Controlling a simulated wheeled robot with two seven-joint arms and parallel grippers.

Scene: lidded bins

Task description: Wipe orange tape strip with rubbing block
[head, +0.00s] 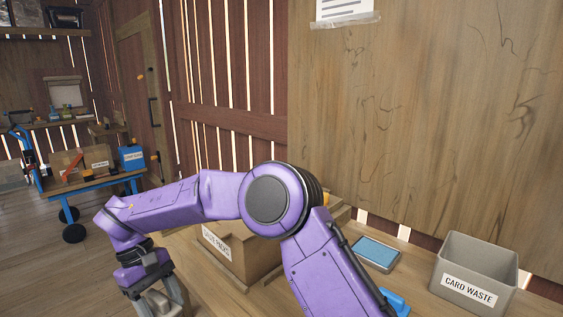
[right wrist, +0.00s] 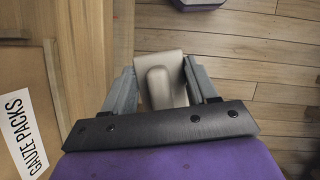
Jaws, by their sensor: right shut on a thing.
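My right gripper (head: 163,301) hangs low at the left of the head view, beyond the table's left side. It is shut on a pale beige rubbing block (right wrist: 163,78), which sits between its two grey fingers in the right wrist view, above the plank floor. In the head view the block is mostly cut off at the bottom edge. I cannot make out the orange tape strip for certain; a slanted orange-red piece (head: 72,165) shows on the cart at the far left. My left gripper is not in view.
A cardboard gauze packs box (head: 240,254) stands on the table behind my right arm, and beside the gripper in the right wrist view (right wrist: 72,80). A blue-topped tray (head: 376,253) and a grey card waste bin (head: 476,246) stand right. A blue cart (head: 95,183) stands far left.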

